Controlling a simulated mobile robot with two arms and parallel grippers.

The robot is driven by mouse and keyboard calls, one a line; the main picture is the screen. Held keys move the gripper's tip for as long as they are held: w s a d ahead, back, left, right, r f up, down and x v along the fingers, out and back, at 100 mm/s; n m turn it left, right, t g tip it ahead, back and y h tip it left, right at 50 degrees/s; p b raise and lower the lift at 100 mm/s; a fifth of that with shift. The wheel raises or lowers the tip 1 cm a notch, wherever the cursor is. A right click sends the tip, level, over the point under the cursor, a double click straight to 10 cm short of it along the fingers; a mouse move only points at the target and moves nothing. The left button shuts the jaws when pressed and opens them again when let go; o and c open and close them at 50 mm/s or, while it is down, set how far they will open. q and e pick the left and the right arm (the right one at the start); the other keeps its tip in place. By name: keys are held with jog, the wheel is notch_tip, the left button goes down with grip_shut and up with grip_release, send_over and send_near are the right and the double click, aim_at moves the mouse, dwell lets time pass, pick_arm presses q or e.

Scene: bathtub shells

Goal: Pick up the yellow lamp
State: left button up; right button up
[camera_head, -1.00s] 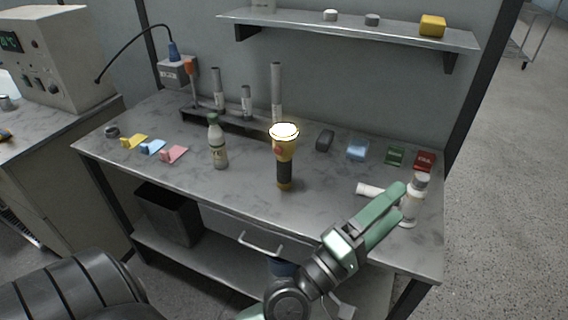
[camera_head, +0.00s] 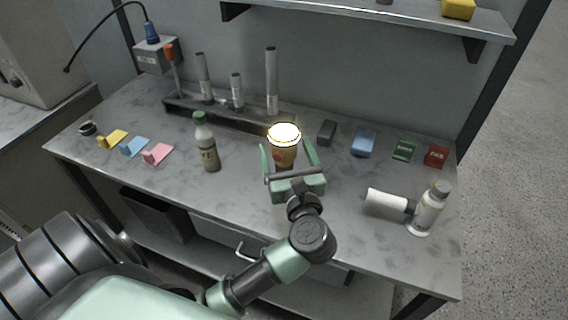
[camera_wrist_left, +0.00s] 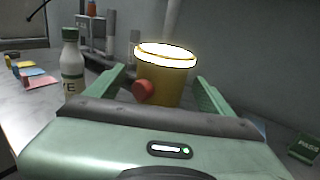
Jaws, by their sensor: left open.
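The yellow lamp (camera_head: 284,150), a torch with a glowing white top, stands upright on the grey table. My left gripper (camera_head: 289,158) is open, with one finger on each side of the lamp's yellow head; I cannot tell whether either finger touches it. The lamp's dark handle is hidden behind the gripper in the head view. In the left wrist view the lamp (camera_wrist_left: 166,75), with a red button on its near side, rises between the two green fingers (camera_wrist_left: 160,95). My right gripper is not in view.
A green-capped bottle (camera_head: 207,145) stands left of the lamp. A tube rack (camera_head: 225,112) is behind it. A blue box (camera_head: 363,143), green box (camera_head: 403,150) and red box (camera_head: 437,156) are to the right, with a white bottle (camera_head: 428,208) near the right edge.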

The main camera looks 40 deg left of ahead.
pick_arm(q)
jog(key=shift+w+a+r+p, duration=0.2)
jog(key=shift+w+a+p, duration=0.2)
jog(key=shift+w+a, duration=0.2)
jog(key=shift+w+a+r+p, duration=0.2)
jog(key=shift+w+a+p, duration=0.15)
jog(key=shift+w+a, duration=0.2)
jog(key=shift+w+a+f, duration=0.25)
jog(key=shift+w+a, duration=0.3)
jog(key=shift+a, duration=0.1)
jog(key=c, duration=1.5)
grip_shut()
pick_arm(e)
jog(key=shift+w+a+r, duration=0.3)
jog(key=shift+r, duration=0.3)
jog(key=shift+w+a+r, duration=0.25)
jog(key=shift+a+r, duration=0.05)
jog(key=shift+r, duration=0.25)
